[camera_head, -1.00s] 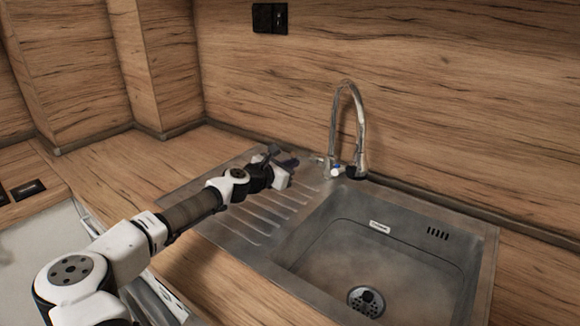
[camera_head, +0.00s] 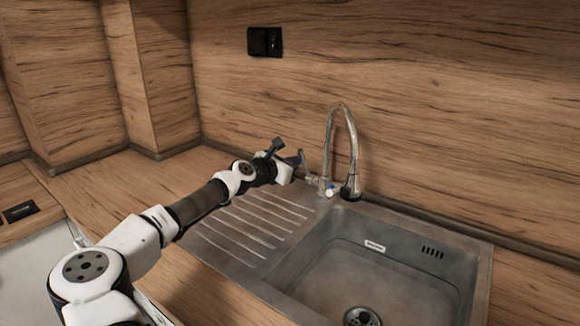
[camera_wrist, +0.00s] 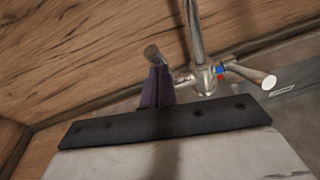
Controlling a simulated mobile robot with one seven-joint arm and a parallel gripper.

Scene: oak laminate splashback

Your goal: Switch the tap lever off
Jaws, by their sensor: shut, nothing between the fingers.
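The chrome tap (camera_head: 342,130) stands at the back edge of the sink with a tall curved spout. In the wrist view its body (camera_wrist: 205,82) has two side levers. The right lever (camera_wrist: 250,74) sticks out sideways, beside red and blue marks. The left lever (camera_wrist: 153,55) is angled up, its round end above my fingers and its lower part partly hidden by them. My gripper (camera_wrist: 157,88) is shut and empty, its dark fingertips right beside the left lever; contact cannot be told. In the head view my gripper (camera_head: 297,158) is just left of the tap. No running water is visible.
The steel sink bowl (camera_head: 375,262) lies right of the ribbed drainer (camera_head: 245,228), which is clear. The oak splashback (camera_head: 420,100) rises close behind the tap. A black socket (camera_head: 264,41) is on the wall above.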

